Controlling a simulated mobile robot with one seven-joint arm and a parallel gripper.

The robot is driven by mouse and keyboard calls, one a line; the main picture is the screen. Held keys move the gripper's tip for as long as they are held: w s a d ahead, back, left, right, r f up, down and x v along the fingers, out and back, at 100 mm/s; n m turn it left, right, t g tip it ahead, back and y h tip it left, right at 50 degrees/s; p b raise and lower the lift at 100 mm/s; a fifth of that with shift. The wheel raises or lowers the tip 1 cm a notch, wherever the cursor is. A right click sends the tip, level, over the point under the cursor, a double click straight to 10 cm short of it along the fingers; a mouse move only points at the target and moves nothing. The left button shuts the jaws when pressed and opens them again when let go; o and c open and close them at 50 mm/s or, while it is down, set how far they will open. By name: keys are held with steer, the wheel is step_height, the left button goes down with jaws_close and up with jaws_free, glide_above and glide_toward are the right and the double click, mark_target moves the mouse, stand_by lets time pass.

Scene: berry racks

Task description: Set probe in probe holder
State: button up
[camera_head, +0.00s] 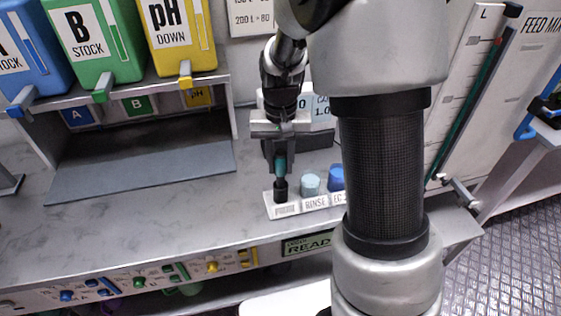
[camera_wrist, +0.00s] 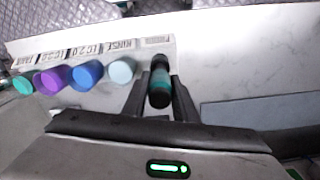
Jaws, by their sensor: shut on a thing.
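My gripper (camera_head: 279,158) is shut on the probe (camera_head: 281,188), a dark cylinder with a teal band, held upright. In the wrist view the probe (camera_wrist: 160,78) stands between the two dark fingers. The white holder strip (camera_head: 269,204) lies below, with a PROBE label at its left end. The probe's black lower end is at the PROBE place. I cannot tell whether it is seated in the holder or just above it. The holder's opening is hidden by the probe.
A pale blue rinse cup (camera_head: 310,184) and a blue cup (camera_head: 337,178) stand right of the probe. The wrist view also shows a purple cup (camera_wrist: 53,80) and a teal cup (camera_wrist: 23,86). A meter stands behind my gripper. The counter (camera_head: 150,215) to the left is clear.

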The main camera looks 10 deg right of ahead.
steer(key=shift+f, duration=0.1)
steer(key=o, duration=1.1)
steer(key=shift+o, duration=0.2)
step_height(320, 180, up, 17)
steer(key=p, duration=0.1)
steer(key=shift+r, duration=0.2)
steer(key=shift+r, duration=0.1)
